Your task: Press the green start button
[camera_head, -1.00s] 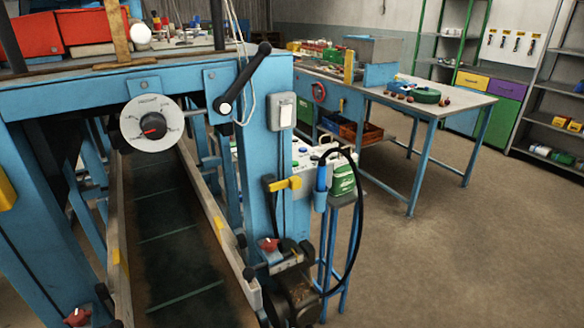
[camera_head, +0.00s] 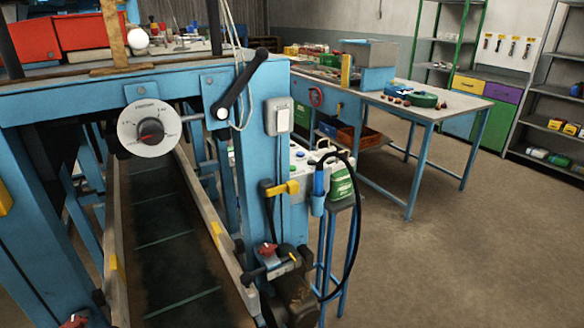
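No clearly green start button can be made out. A white box (camera_head: 298,154) with small coloured spots, possibly buttons, shows partly behind the blue post (camera_head: 256,165) of the machine. The post, a green-and-white jug and a black hose hide part of it. A grey switch box (camera_head: 278,116) with a white rocker is on the post. A round white dial (camera_head: 130,118) with a dark knob and red mark is on the front beam. Neither of my grippers is in view.
A dark conveyor belt (camera_head: 168,230) runs under the blue frame. A black-handled lever (camera_head: 240,84) sticks out beside the post. The green-and-white jug (camera_head: 340,184) stands on a blue stand. A blue-legged workbench (camera_head: 450,108) is behind. The floor (camera_head: 460,260) at right is clear.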

